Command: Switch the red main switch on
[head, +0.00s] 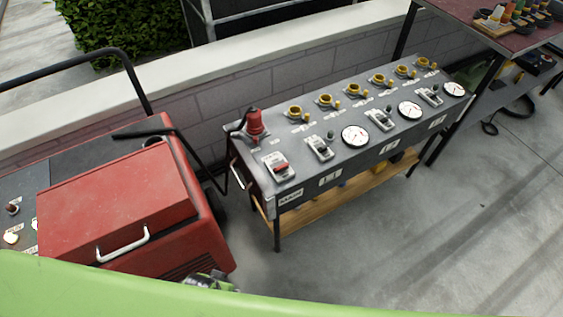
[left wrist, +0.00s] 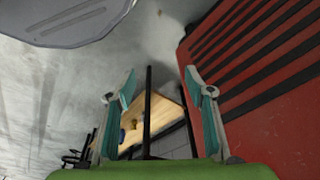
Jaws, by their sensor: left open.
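The red main switch is most likely the small red rocker (head: 281,168) in a pale plate at the near left corner of the grey control panel (head: 340,150). Its on or off position is too small to tell. A taller red knob or lamp (head: 255,122) stands behind it. My left gripper (left wrist: 160,76) is open and empty in the left wrist view, its teal fingers apart. A small grey-green part at the bottom of the head view, below the panel beside the red box, may belong to it. The switch is not seen in the left wrist view.
A red generator-like box (head: 120,205) with a white handle stands left of the panel. A wooden shelf (head: 350,190) lies under the panel. Another table (head: 500,40) is at upper right. Concrete floor (head: 470,210) is clear in front. A block wall runs behind.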

